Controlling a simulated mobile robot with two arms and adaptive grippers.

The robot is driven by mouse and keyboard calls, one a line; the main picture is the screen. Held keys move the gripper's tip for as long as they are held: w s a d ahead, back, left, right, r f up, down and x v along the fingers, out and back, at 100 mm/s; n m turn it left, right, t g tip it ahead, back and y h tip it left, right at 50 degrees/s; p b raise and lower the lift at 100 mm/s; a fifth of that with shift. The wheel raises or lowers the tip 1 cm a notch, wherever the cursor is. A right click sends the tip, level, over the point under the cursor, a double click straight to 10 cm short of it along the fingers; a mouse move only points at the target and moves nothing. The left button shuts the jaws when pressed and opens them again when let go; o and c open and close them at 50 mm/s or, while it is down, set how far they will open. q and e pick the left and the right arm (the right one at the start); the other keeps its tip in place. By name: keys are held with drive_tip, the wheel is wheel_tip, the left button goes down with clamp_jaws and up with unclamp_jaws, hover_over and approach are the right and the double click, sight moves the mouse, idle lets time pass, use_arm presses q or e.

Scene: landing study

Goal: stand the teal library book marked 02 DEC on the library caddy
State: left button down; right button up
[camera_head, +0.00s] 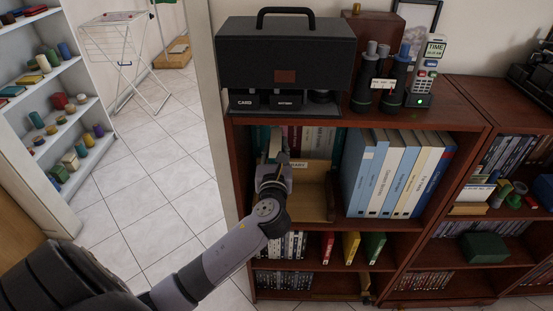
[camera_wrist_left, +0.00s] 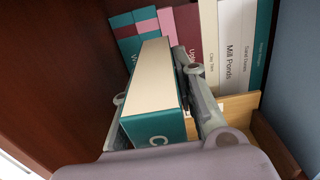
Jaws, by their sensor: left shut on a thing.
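My left gripper (camera_head: 272,172) reaches into the upper compartment of the brown bookcase. In the left wrist view the left gripper (camera_wrist_left: 190,95) is shut on a teal book (camera_wrist_left: 157,128) with a cream page block facing the camera. Part of a white letter shows on its teal face; no date mark can be read. The light wooden library caddy (camera_head: 313,203) stands in the same compartment, to the right of the gripper. A piece of its wood also shows in the left wrist view (camera_wrist_left: 240,105). The gripper hides part of the caddy. My right gripper is in neither view.
Upright books, including a maroon one (camera_wrist_left: 188,36) and a white one (camera_wrist_left: 236,40), stand behind the held book. Large blue and white binders (camera_head: 395,175) fill the compartment's right side. A dark case (camera_head: 285,55) and handsets (camera_head: 420,85) stand on top.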

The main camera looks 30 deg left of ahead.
use_arm(q)
drive_tip(key=x, duration=0.3)
drive_tip(key=shift+w+a+r, duration=0.1)
drive_tip(key=shift+w+a, duration=0.05)
drive_tip(key=shift+w, duration=0.15)
drive_tip(key=shift+w+f, duration=0.1)
drive_tip(key=shift+f, duration=0.6)
wheel_tip(320, 180, down, 6)
drive_tip(key=shift+w+a+r+b, duration=0.1)
drive_tip(key=shift+r+b, duration=0.05)
drive_tip(key=shift+b, duration=0.7)
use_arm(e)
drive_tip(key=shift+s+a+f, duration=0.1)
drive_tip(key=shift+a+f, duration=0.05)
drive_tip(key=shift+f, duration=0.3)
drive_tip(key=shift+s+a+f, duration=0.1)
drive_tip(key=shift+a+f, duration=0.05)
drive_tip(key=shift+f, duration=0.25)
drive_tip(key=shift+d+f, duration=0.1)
use_arm(q)
drive_tip(key=c, duration=1.3)
unclamp_jaws()
